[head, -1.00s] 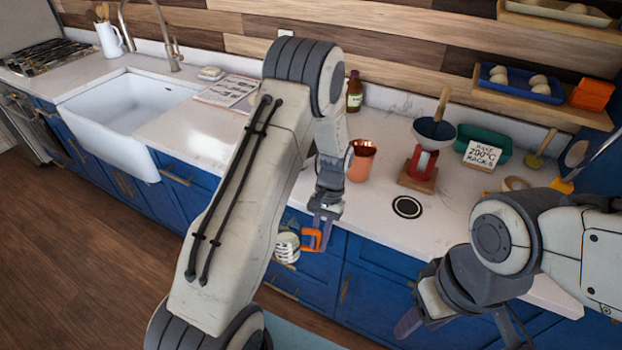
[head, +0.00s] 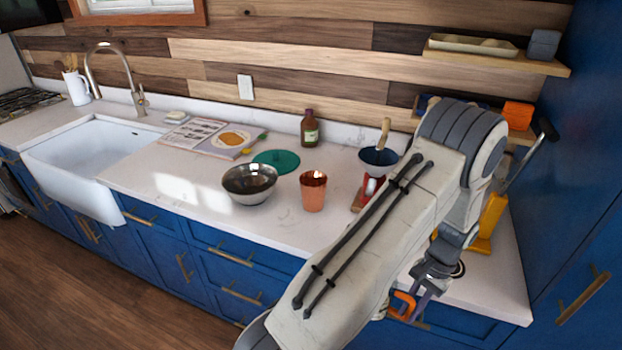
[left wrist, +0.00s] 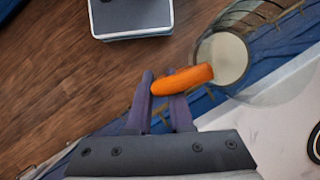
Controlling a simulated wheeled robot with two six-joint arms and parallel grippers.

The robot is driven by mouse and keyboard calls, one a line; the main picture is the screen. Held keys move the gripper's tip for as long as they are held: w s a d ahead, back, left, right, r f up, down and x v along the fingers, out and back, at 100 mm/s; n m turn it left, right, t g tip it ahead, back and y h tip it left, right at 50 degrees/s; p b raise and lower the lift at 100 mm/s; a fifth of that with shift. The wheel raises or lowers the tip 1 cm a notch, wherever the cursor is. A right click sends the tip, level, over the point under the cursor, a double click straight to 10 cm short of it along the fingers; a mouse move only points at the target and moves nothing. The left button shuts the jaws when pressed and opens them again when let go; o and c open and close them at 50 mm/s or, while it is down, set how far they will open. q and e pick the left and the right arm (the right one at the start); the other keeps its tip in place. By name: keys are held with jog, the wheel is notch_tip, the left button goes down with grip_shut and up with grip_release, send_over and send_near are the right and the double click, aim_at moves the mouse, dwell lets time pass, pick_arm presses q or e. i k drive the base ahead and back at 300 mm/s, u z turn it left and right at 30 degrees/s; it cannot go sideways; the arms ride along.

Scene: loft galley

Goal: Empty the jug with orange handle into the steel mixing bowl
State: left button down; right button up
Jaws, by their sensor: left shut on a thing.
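The jug's orange handle (head: 402,305) shows low at the right of the head view, in front of the counter's edge; the jug's body is hidden there by my arm. In the left wrist view the jug (left wrist: 258,85) is clear and see-through, with a pale round area inside. My left gripper (head: 414,287) is shut on the orange handle; its fingers (left wrist: 166,85) show in the left wrist view. The steel mixing bowl (head: 240,194) stands on the counter, well left of the jug and apart from it. My right gripper is not in view.
A copper cup (head: 313,194) stands just right of the bowl. A green disc (head: 277,161) lies behind, with a bottle (head: 309,130) and an open book (head: 210,138) further back. The sink (head: 90,155) is left. The counter (head: 150,180) is clear between sink and bowl.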

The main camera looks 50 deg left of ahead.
aim_at(248, 184)
jog(key=z, duration=1.5)
jog(key=k, duration=1)
jog(key=u, duration=1.8)
